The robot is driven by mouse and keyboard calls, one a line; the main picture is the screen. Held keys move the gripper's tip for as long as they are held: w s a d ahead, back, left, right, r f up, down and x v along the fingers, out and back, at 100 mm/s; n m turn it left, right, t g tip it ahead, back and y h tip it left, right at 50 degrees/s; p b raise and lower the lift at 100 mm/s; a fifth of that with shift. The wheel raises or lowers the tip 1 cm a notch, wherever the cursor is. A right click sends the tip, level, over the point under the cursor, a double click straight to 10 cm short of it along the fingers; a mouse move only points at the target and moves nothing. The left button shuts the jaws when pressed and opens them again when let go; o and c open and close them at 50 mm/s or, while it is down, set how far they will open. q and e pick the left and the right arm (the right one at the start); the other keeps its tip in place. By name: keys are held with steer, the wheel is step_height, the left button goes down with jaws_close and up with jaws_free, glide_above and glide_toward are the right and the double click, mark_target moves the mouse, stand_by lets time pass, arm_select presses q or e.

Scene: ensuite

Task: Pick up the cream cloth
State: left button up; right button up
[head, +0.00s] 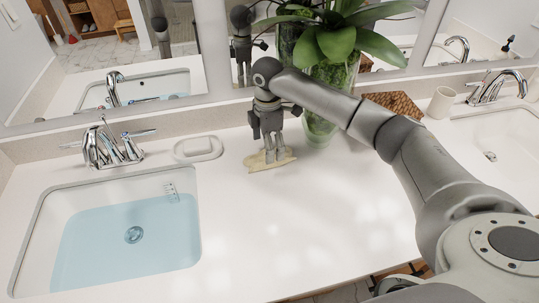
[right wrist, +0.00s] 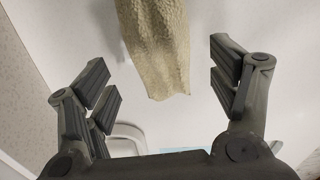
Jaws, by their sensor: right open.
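The cream cloth (head: 271,160) lies on the white counter to the right of the left sink, partly hidden by my right gripper in the head view. In the right wrist view the textured cloth (right wrist: 157,45) hangs into the picture from the top, between the open fingers. My right gripper (head: 268,150) points down above the cloth, with its arm coming in from the right. Its fingers (right wrist: 165,85) are apart on either side of the cloth, with nothing gripped. My left gripper does not show in the head view.
A white soap dish (head: 198,148) stands left of the cloth by the left faucet (head: 111,148). A potted plant (head: 322,100) in a glass vase stands just behind my right gripper. The left sink (head: 125,235) holds bluish water. The front counter (head: 320,235) is clear.

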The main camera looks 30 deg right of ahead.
steer(key=shift+f+p, duration=0.3)
steer(key=shift+f, duration=1.6)
steer(key=c, duration=1)
steer(key=shift+r, duration=0.1)
steer(key=shift+w+r+b, duration=0.1)
steer(key=shift+r+b, duration=0.2)
steer(key=shift+r, duration=0.2)
step_height(320, 180, up, 2)
steer(key=shift+a+r+b, duration=0.15)
steer(key=shift+b, duration=0.25)
steer(key=s+a+r, duration=0.2)
steer(key=s+r, duration=0.1)
steer(key=s, duration=0.1)
steer(key=s+a+r+b, duration=0.1)
steer(key=s+a+r, duration=0.2)
steer(key=s, duration=0.1)
steer(key=s+a+r, duration=0.2)
steer(key=s+r, duration=0.1)
steer(key=s, duration=0.1)
steer(key=shift+a+r, duration=0.2)
steer(key=shift+r, duration=0.1)
